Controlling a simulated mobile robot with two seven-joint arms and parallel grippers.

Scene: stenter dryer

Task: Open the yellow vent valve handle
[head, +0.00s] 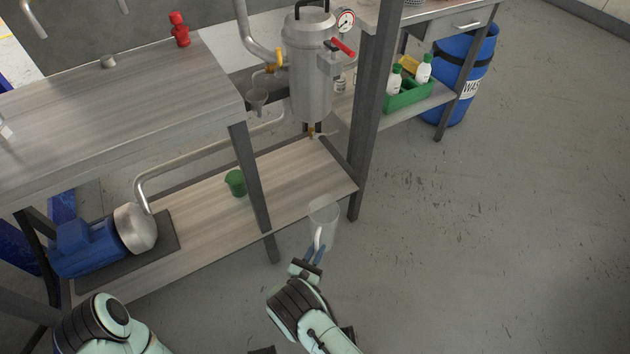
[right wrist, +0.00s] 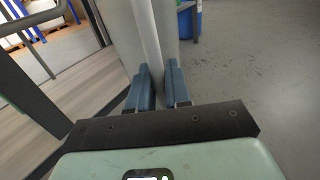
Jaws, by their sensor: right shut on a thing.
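The yellow vent valve handle (head: 278,57) is on the left side of the upright steel vessel (head: 308,75), near its top pipe. It stands roughly upright, and a small funnel-shaped cup (head: 257,97) hangs below and left of it. My right gripper (head: 315,254) is far below and in front of the valve, shut on the handle of a clear jug (head: 324,212). In the right wrist view the blue fingers (right wrist: 157,80) close on the pale upright jug handle (right wrist: 147,35). My left arm shows at bottom left, but its gripper is out of view.
A red-handled valve (head: 343,47) and a gauge (head: 346,20) sit at the vessel's right. A dark post (head: 370,110) stands beside it. The lower shelf (head: 205,225) holds a green cup (head: 235,182) and a blue motor pump (head: 90,245). The floor at right is clear.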

